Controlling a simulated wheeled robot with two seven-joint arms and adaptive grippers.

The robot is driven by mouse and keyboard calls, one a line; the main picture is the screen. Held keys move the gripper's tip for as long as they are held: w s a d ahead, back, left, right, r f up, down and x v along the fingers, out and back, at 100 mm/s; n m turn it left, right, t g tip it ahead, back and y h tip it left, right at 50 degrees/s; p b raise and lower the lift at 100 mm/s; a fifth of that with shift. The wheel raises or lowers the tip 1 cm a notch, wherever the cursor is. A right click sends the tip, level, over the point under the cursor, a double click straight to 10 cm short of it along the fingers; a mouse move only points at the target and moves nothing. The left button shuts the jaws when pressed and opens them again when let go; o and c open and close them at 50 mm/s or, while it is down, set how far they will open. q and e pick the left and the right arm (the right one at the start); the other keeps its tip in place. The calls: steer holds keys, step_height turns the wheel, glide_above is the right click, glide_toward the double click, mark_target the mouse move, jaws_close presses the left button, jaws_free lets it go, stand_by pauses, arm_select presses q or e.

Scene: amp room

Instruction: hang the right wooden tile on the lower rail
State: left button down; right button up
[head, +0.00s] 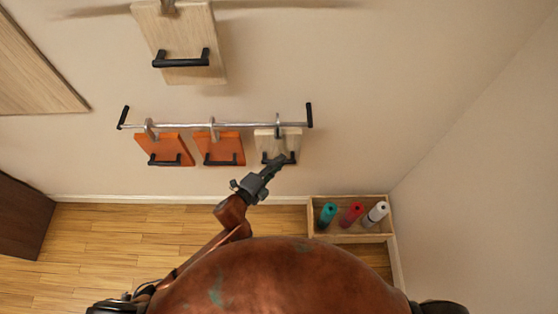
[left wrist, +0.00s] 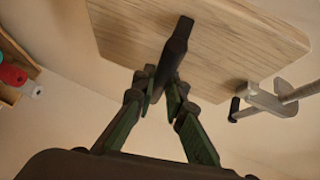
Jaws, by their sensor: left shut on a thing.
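The pale right wooden tile (head: 268,143) is at the right end of the lower rail (head: 180,125) in the head view. Its metal hook (head: 278,126) is at the rail; whether it bears on the rail I cannot tell. My left gripper (head: 279,161) is shut on the tile's black handle from below. In the left wrist view, the fingers (left wrist: 165,88) close around the handle (left wrist: 178,47) under the tile (left wrist: 215,45). The hook (left wrist: 268,100) is beside the rail (left wrist: 302,92) there. My right gripper is not in view.
Two orange tiles (head: 165,148) (head: 227,147) hang to the left on the same rail, close by. Another wooden tile (head: 190,35) hangs above. A wooden box (head: 350,237) with several rolls stands on the floor at the right. A dark cabinet (head: 20,215) is at the left.

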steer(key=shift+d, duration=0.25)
arm_select(q)
steer(key=c, duration=2)
jaws_free()
steer(key=shift+o, duration=0.6)
steer(key=shift+f, duration=0.2)
steer(key=v, duration=1.2)
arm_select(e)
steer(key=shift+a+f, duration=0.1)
